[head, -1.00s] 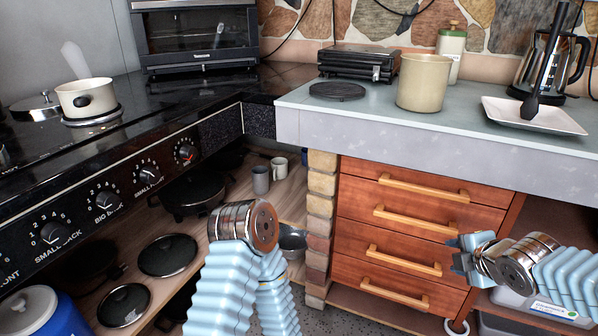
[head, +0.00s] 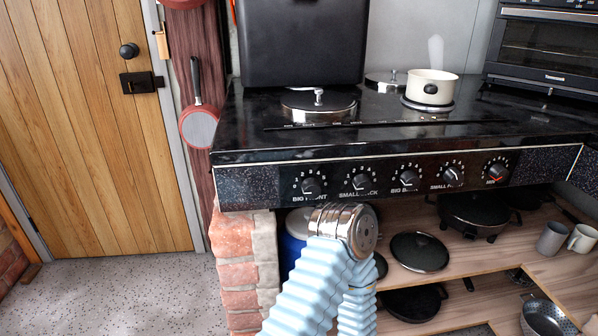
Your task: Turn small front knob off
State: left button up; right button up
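The stove's front panel (head: 236,188) carries a row of black knobs in the head view. The knob labelled small front (head: 452,174) is second from the right; its label is only partly legible and its exact setting is too small to read. To its left are the big back knob (head: 407,177), the small back knob (head: 361,182) and the big front knob (head: 311,186). My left arm's metal joint shows below the panel, apart from the small front knob. Neither gripper shows.
The shelf below holds pans and mugs (head: 552,238). A brick pillar (head: 240,262) supports the left end. Open floor (head: 150,295) lies before the wooden door (head: 95,130).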

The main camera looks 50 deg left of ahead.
aim_at(452, 176)
jog(key=i+l+u, duration=0.15)
jog(key=u, duration=0.3)
jog(key=l+u, duration=0.25)
jog(key=u, duration=0.2)
jog(key=i+l+u, duration=0.1)
jog(key=l+u, duration=0.2)
jog(key=u, duration=0.15)
jog(key=l+u, duration=0.25)
jog(key=u, duration=0.25)
jog(key=l, duration=0.4)
